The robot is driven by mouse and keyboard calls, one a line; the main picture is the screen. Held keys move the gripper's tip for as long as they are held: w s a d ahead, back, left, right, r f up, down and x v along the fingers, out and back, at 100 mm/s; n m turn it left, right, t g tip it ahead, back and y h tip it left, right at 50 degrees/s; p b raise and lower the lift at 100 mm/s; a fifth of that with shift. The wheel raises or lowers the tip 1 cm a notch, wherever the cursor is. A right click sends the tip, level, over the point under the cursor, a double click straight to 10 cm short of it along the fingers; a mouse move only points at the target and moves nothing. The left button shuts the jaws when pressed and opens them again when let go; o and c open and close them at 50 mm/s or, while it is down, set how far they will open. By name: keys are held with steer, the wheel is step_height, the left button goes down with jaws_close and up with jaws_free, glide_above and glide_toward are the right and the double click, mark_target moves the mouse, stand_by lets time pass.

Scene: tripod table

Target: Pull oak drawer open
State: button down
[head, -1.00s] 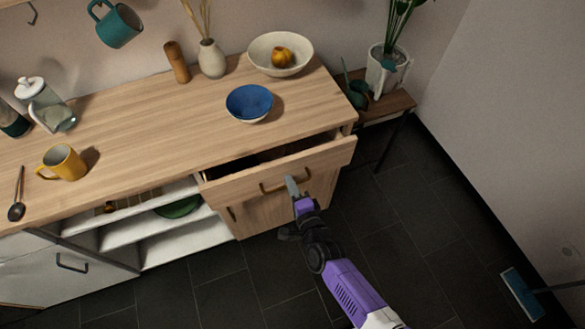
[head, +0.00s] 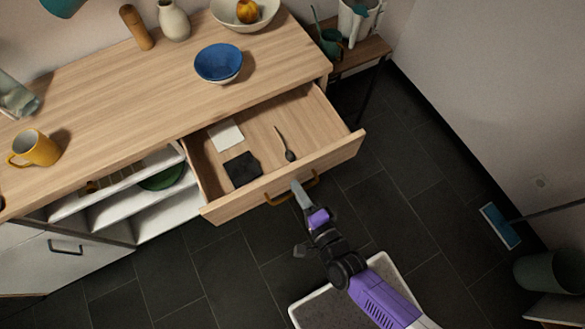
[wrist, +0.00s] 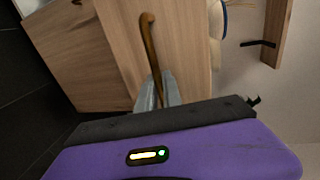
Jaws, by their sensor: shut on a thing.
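The oak drawer (head: 321,165) stands well out from the wooden counter, its inside in view from above. It holds a white square (head: 226,135), a black square (head: 243,168) and a dark spoon (head: 286,146). Its brass handle (head: 292,188) is on the front panel. My gripper (head: 299,189) is at the handle in the head view. In the wrist view, my gripper (wrist: 158,90) is shut on the lower end of the handle (wrist: 148,40), with the drawer front beyond.
A blue bowl (head: 219,63) and a yellow mug (head: 35,149) stand on the counter (head: 130,105). Open shelves (head: 160,205) lie left of the drawer. A small side table (head: 362,52) stands at right. Dark tiled floor (head: 405,175) is free right of the drawer.

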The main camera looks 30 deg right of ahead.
steer(key=shift+s, duration=0.3)
steer(key=c, duration=1.5)
jaws_free()
steer(key=b+v, duration=0.1)
steer(key=v, duration=0.6)
steer(key=shift+s, duration=0.4)
